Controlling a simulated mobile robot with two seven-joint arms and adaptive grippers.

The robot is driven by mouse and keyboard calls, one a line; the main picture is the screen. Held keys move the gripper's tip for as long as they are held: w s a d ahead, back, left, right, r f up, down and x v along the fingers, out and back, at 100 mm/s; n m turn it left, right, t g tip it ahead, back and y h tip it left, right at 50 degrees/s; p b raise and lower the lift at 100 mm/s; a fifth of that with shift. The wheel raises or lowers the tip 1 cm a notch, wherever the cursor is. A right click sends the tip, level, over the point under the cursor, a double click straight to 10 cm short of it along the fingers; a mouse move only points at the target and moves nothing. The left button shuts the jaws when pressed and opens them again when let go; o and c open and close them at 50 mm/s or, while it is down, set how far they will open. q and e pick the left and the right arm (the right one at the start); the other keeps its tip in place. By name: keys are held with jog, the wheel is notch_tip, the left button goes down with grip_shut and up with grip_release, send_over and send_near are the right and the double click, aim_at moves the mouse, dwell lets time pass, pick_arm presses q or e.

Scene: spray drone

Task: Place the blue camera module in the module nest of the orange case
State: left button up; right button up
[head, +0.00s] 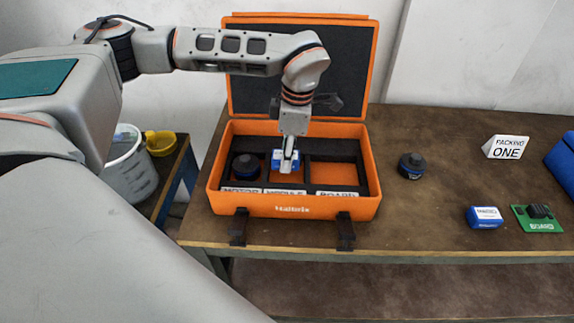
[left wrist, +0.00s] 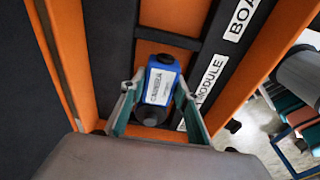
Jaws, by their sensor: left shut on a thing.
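The open orange case (head: 296,211) stands on the table with its lid up at the back. Its dark insert has a MOTOR nest at left, a MODULE nest in the middle and a BOARD nest at right. My left gripper (head: 288,158) points down into the middle nest, shut on the blue camera module (head: 287,167). In the left wrist view, the module (left wrist: 160,82) with its white CAMERA label sits between the fingers of the gripper (left wrist: 157,108), near the MODULE label (left wrist: 209,78). I cannot tell whether it touches the nest floor.
A dark round motor (head: 245,166) sits in the left nest; the BOARD nest is empty. Two latches (head: 345,231) hang in front.

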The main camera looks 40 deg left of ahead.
pick_arm(q)
notch_tip(320, 180, down, 3)
jog(key=shift+r, duration=0.1)
jog(key=shift+f, duration=0.4)
jog(key=o, duration=0.9)
jog(key=shift+f, duration=0.1)
jog(key=shift+c, duration=0.2)
jog(key=shift+r, duration=0.3)
jog(key=r, duration=0.7)
jog(key=d+r+p, duration=0.1)
jog(key=r, duration=0.3)
jog(key=shift+w+d+r, duration=0.1)
jog(key=shift+w+r, duration=0.2)
jog(key=shift+r, duration=0.05)
